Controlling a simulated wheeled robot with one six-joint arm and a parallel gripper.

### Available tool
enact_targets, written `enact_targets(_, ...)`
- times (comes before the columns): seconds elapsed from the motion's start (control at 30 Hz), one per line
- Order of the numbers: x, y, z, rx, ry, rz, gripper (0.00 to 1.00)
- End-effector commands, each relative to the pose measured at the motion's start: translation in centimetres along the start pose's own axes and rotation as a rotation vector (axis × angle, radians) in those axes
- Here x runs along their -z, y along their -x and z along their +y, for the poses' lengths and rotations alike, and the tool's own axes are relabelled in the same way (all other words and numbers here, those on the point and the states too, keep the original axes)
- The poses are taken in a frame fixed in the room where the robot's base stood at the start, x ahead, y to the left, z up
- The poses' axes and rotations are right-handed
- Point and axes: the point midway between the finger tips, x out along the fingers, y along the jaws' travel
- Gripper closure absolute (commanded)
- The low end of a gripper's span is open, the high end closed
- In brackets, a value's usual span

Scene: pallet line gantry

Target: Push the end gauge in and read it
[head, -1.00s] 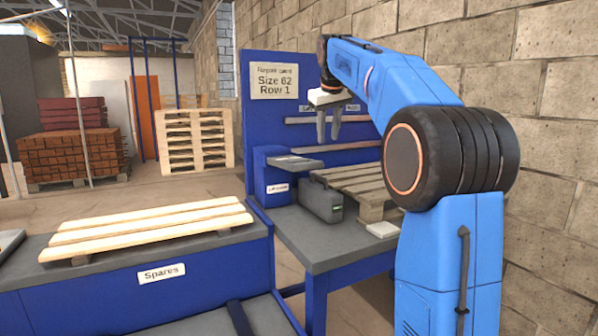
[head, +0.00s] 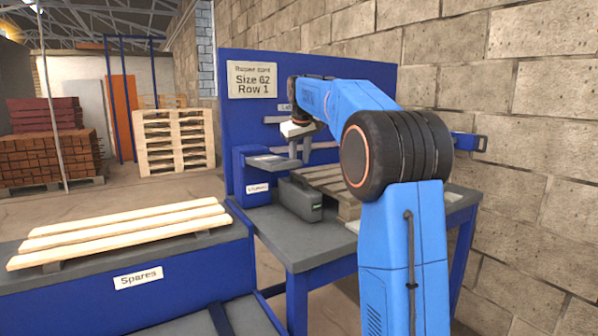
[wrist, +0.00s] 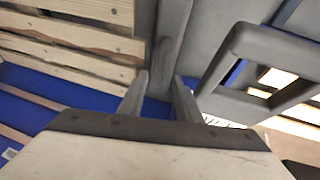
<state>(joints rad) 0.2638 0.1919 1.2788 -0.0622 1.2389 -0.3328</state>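I cannot tell for sure which part is the end gauge. A blue post (head: 252,178) with a flat grey plate (head: 277,161) on top stands at the left end of the repair bench; its small label is unreadable. My gripper (head: 299,150) is above the bench, pointing down, beside that plate. In the wrist view, my two fingers (wrist: 160,82) stand apart, with nothing clearly held. A grey bar with an oval mark (wrist: 166,48) lies beyond the fingertips. A grey frame with a square opening (wrist: 262,42) is to their right.
A grey case (head: 301,199) and a wooden pallet (head: 332,178) are on the bench (head: 290,245). The blue back panel (head: 300,80) carries a "Size 62 Row 1" sign (head: 252,79). Planks (head: 120,232) lie on the Spares stand at left. A block wall (head: 540,200) is at right.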

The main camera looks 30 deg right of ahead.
Motion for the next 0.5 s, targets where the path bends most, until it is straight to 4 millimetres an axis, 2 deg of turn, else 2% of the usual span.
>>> enact_targets(0.2,0.0,-3.5,0.0,0.0,0.0,-0.001,0.69)
enact_targets(0.5,0.0,-5.5,0.0,0.0,0.0,0.0,0.69)
